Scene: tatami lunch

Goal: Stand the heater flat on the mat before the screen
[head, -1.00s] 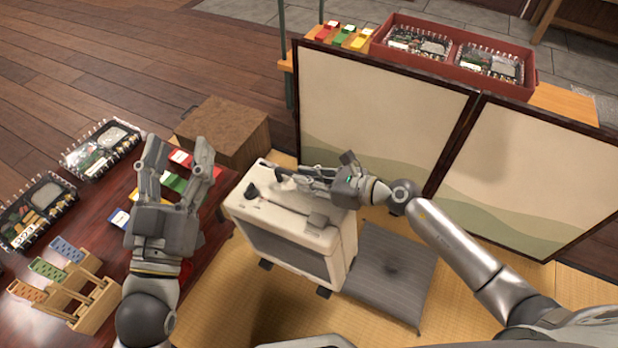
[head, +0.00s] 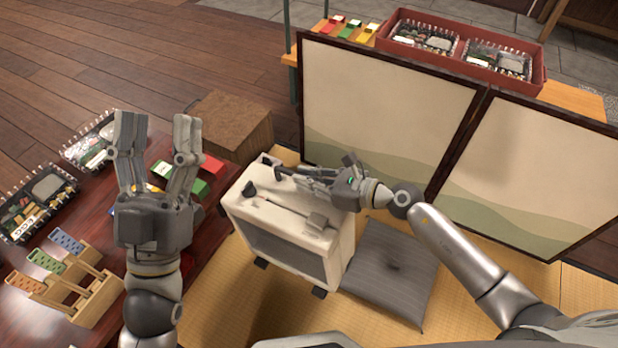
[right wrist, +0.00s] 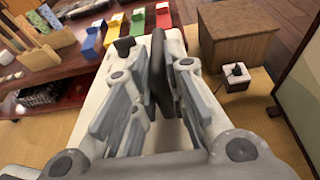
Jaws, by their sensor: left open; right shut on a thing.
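The heater (head: 285,222) is a cream box with dark feet and a dark grille front, left of the grey cushion. My right gripper (head: 287,172) is shut on its dark handle at the far top edge; the handle also shows between the fingers in the right wrist view (right wrist: 157,75). The heater looks a little tilted, with a shadow on the mat in front; I cannot tell if its feet touch. The tatami mat (head: 225,300) lies under it. The screen (head: 385,125) stands behind, to the right. My left gripper (head: 157,135) is open and empty over the low table.
The low dark table (head: 200,255) on the left holds coloured boxes, bento boxes and a wooden rack (head: 92,295). A brown box (head: 232,125) stands behind the heater. The grey cushion (head: 390,272) lies close on its right. A small socket box (right wrist: 236,75) is on the mat.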

